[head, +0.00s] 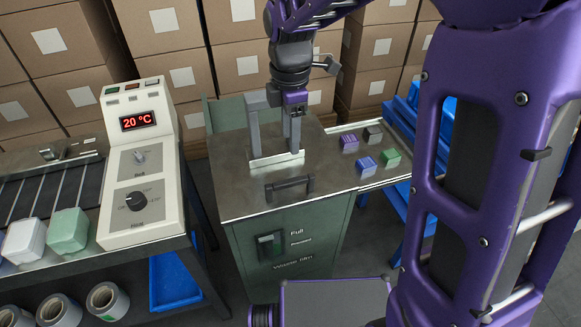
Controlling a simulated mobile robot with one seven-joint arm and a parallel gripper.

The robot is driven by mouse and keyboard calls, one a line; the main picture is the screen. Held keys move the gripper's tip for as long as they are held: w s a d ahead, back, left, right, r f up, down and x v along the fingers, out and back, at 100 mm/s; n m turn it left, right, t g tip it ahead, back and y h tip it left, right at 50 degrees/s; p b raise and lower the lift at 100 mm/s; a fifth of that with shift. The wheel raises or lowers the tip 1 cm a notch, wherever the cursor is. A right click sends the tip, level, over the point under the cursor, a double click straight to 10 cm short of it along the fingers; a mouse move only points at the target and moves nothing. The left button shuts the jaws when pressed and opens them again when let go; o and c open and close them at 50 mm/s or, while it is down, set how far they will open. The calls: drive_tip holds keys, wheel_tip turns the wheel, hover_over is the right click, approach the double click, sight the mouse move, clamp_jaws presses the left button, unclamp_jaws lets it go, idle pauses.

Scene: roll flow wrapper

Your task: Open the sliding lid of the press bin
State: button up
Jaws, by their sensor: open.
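The press bin (285,243) is a green cabinet with a dull metal top, labelled "Waste film" on its front. A dark bar handle (289,187) lies on the metal top (235,200) near its front edge. The seam of the sliding lid cannot be made out, and how far it is open cannot be told. My gripper (276,150) is open, pointing down over the top, behind the handle and apart from it. Its two grey fingers end close to a pale strip (277,160) on the top. Whether they touch it cannot be told. Nothing shows between the fingers.
A control panel (140,170) reading 20 °C stands at the left, beside a conveyor with pale green and white blocks (68,231). A tray (345,135) with several coloured blocks sits at the bin's right. Stacked cartons (165,75) fill the back. My purple arm covers the right side.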

sight(290, 180)
wheel_tip(290, 180, down, 13)
drive_tip(key=shift+f+b, duration=0.15)
drive_tip(key=shift+b, duration=0.95)
clamp_jaws()
idle(0.6)
